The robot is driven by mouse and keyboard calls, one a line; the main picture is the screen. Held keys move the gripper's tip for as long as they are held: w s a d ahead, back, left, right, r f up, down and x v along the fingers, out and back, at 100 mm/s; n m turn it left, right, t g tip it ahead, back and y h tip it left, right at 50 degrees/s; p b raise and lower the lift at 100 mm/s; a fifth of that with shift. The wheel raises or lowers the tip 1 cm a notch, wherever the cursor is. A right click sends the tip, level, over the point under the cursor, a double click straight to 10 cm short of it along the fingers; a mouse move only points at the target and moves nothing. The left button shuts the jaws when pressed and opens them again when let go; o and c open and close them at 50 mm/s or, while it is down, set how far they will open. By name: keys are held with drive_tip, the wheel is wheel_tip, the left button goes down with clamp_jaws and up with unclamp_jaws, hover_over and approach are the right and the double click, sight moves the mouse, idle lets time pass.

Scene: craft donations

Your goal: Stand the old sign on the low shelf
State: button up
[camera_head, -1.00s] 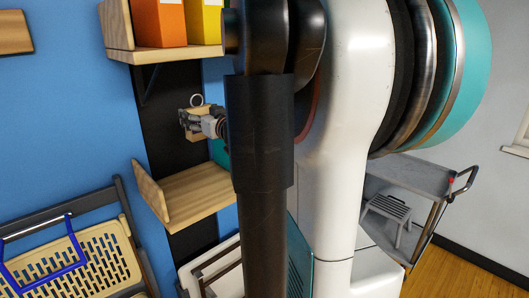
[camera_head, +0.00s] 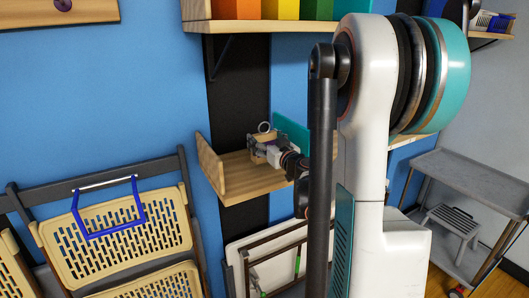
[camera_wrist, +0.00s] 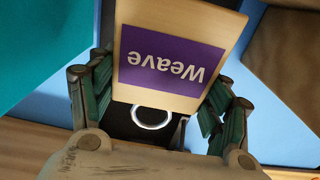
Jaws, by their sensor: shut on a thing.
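The sign (camera_wrist: 218,28) is a pale wooden board with a purple "Weave" panel and a metal ring. It appears upside down in the wrist view, between the fingers of my gripper (camera_wrist: 158,88), which is shut on it. In the head view the sign (camera_head: 259,137) is small and partly hidden by my gripper (camera_head: 272,152), with the ring on top. The low shelf (camera_head: 240,183) is pale wood with a raised left end board. The sign is over or at this shelf; whether it touches the board cannot be told.
A teal panel (camera_head: 290,130) stands behind my gripper on the right. An upper shelf (camera_head: 235,26) holds several coloured boxes. Folding chairs (camera_head: 125,235) lean at the lower left, and a grey cart (camera_head: 470,180) stands at the right. My arm hides the low shelf's right part.

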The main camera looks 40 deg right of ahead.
drive_tip(key=shift+f+b, duration=0.45)
drive_tip(key=shift+f, duration=1.35)
drive_tip(key=shift+f, duration=0.1)
drive_tip(key=o, duration=1.1)
drive_tip(key=shift+o, duration=0.2)
drive_tip(key=shift+s, duration=0.2)
drive_tip(key=p+v, duration=0.1)
drive_tip(key=v, duration=1)
drive_tip(key=shift+s+a, duration=0.15)
drive_tip(key=shift+s, duration=0.1)
